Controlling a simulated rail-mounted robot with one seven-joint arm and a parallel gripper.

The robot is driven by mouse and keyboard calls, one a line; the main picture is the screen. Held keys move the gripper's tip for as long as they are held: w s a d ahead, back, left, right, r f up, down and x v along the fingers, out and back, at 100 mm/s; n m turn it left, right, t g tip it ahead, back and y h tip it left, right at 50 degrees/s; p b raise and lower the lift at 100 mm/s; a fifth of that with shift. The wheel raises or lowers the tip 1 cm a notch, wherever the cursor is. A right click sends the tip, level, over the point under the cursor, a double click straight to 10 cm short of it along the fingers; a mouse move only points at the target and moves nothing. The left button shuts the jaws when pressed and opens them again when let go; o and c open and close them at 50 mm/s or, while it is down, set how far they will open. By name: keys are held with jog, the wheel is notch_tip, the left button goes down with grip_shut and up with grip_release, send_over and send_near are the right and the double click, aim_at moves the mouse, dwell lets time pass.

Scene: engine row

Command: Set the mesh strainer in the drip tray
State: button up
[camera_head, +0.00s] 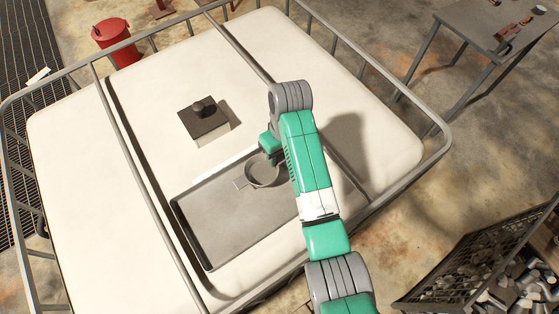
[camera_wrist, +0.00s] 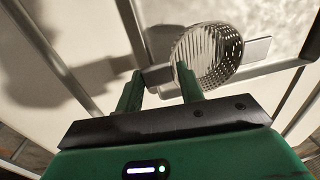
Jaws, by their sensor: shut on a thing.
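The mesh strainer (camera_head: 262,174) is a grey round bowl with flat tabs at its sides. It shows larger in the wrist view (camera_wrist: 222,58), with its perforated wall facing me. My gripper (camera_wrist: 158,84) is shut on the strainer, and the right finger overlaps its near rim. In the head view my gripper is mostly hidden behind my green arm. The drip tray (camera_head: 215,232) is a shallow grey rectangle lying on the white tank top. The strainer appears over the tray's upper right part. I cannot tell its height above the tray floor.
A small block with a dark top and knob (camera_head: 204,120) sits on the white tank (camera_head: 75,165) behind the tray. Metal cage bars (camera_head: 385,75) surround the tank. A red bin (camera_head: 112,40), a side table (camera_head: 490,25) and a scrap crate (camera_head: 480,255) stand on the floor.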

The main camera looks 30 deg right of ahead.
jog(key=shift+w, duration=0.1)
jog(key=shift+f+p, duration=0.35)
jog(key=shift+f, duration=1.5)
jog(key=o, duration=1.2)
jog(key=shift+f, duration=0.1)
jog(key=shift+c, duration=0.2)
jog(key=r, duration=0.4)
jog(key=d+r+p, duration=0.1)
jog(key=r, duration=0.3)
jog(key=r+p, duration=0.1)
jog(key=r, duration=0.3)
jog(key=shift+d+r, duration=0.1)
jog(key=shift+d, duration=0.05)
